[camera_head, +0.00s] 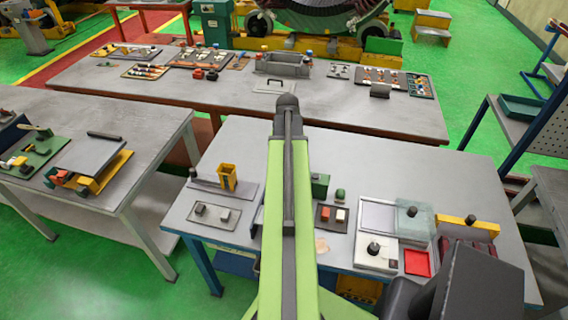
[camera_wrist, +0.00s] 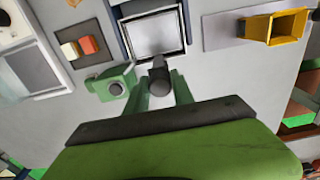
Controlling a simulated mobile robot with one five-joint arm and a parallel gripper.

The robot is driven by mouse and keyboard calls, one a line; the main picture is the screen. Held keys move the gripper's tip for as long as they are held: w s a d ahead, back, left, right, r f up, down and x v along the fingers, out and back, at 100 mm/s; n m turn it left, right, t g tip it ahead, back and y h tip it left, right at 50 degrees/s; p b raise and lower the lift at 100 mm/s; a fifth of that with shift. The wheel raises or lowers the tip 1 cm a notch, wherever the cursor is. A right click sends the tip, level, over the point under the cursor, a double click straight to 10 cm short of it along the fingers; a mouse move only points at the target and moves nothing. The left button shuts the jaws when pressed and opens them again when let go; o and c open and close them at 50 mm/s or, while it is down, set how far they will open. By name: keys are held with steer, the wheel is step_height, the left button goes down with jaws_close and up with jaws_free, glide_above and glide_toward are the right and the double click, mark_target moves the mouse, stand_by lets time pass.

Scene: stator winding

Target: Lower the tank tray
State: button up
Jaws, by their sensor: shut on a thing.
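In the wrist view my gripper (camera_wrist: 160,86) has its two green fingers closed around a dark round knob (camera_wrist: 159,69). Just beyond the knob lies a rectangular frame (camera_wrist: 184,40) with a pale inside, which looks like the tank tray; dark blue side pieces stand around it. I cannot tell how high the tray sits or how the knob joins it. A green block with a round ring (camera_wrist: 112,87) is just left of the fingers. In the head view my arm hides the gripper, the knob and the tray.
A yellow open bin (camera_head: 227,177) stands left of my arm. To the right are a small dark tray (camera_head: 320,227) with red and white blocks, a green box (camera_head: 320,183) and a red pad (camera_head: 417,262). A second bench (camera_head: 225,94) lies beyond.

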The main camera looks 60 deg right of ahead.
steer(key=shift+s+f+b, duration=0.15)
steer(key=shift+f+b, duration=1.1)
steer(key=shift+f, duration=0.05)
steer(key=shift+s+f+b, duration=0.1)
steer(key=shift+f+b, duration=1.15)
steer(key=o, duration=0.9)
steer(key=shift+s+d+r, duration=0.1)
steer(key=shift+r, duration=0.05)
steer(key=shift+o, duration=0.2)
steer(key=r+p, duration=0.6)
steer(key=shift+w+r, duration=0.1)
steer(key=shift+w, duration=0.1)
steer(key=shift+w, duration=0.1)
